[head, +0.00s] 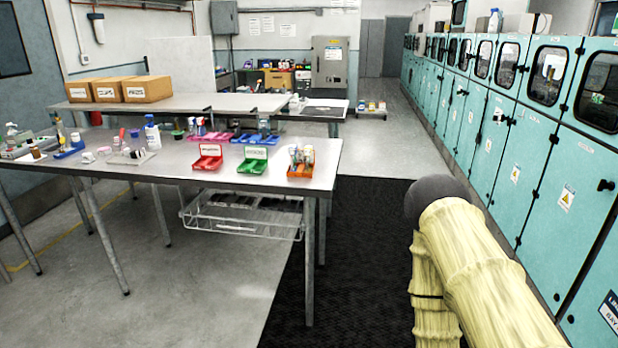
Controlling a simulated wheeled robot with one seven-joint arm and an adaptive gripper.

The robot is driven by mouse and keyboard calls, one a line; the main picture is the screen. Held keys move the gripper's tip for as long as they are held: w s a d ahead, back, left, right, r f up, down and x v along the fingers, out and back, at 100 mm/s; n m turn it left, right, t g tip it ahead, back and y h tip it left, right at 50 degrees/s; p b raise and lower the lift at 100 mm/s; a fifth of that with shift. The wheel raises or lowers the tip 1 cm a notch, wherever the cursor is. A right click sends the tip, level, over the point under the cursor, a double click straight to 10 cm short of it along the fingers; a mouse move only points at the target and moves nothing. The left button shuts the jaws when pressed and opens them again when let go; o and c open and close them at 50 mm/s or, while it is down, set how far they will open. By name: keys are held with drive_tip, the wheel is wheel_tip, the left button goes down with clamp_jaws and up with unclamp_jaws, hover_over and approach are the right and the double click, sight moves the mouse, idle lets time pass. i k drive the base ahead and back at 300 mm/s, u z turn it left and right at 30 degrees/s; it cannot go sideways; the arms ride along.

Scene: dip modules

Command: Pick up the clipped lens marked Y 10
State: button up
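No lens marked Y 10 can be made out; the small items on the near table (240,178) are too small to read. A red bin (207,163) and a green bin (252,166) with white labels stand near its front edge. An orange bin (300,170) at the right end holds several small upright items. Pink and blue bins sit behind them, their contents unclear. My arm, in a pale yellow sleeve, shows at lower right over the floor, well apart from the table. My gripper is not visible.
Bottles and small parts crowd the table's left end. A wire basket (243,220) hangs under the table. Cardboard boxes (147,88) stand on the table behind. Teal cabinets (533,150) line the right wall. The dark mat (345,250) between is clear apart from my arm.

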sight(308, 148)
drive_tip(key=u, duration=1.25)
drive_tip(key=i, duration=1.75)
drive_tip(key=z, duration=1)
drive_tip(key=i, duration=0.6)
drive_tip(key=z, duration=0.7)
